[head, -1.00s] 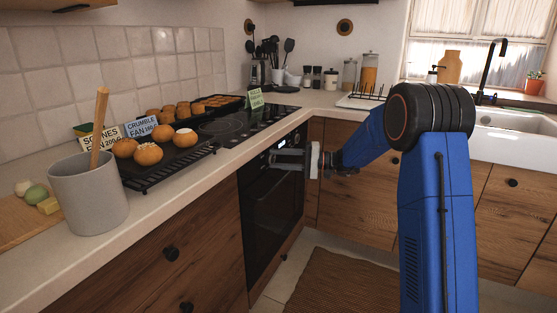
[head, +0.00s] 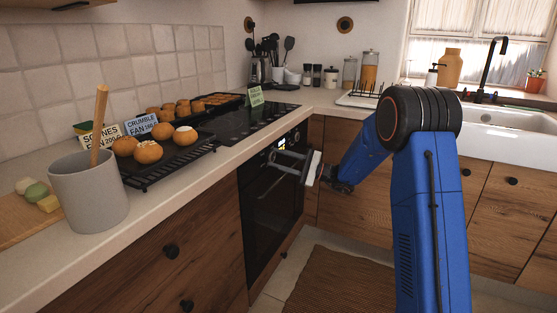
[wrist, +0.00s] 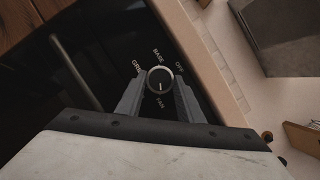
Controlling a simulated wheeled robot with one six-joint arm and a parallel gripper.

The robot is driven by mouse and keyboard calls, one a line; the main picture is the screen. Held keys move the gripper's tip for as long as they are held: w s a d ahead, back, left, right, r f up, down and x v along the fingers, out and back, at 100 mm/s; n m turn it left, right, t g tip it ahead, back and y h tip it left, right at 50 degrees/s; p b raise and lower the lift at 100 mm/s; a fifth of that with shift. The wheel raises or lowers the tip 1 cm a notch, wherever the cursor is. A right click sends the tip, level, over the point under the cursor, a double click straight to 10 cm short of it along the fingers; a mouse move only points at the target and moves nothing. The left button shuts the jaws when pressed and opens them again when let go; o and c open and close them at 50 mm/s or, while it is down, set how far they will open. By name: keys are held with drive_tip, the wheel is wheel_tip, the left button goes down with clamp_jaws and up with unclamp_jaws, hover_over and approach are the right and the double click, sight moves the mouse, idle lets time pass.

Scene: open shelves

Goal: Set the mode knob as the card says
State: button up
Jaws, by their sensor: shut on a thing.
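The mode knob (wrist: 160,79) is a round dark knob with a pale rim on the black oven panel. On the counter, a cream card (head: 98,137) reads SCONES FAN 200 and a blue card (head: 141,126) reads CRUMBLE FAN with a number hard to read. A green card (head: 256,96) stands farther back, its text too small to read.
The oven (head: 268,205) has a small lit display (head: 282,144). A grey pot (head: 88,193) with a wooden handle stands at the front left. The floor before the oven is clear, with a brown mat (head: 335,285).

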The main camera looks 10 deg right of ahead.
drive_tip(key=shift+f, duration=0.1)
idle(0.4)
drive_tip(key=o, duration=1.1)
drive_tip(key=shift+d, duration=0.1)
drive_tip(key=v, duration=1.7)
drive_tip(key=shift+s+d+f, duration=0.1)
drive_tip(key=shift+d+f, duration=0.05)
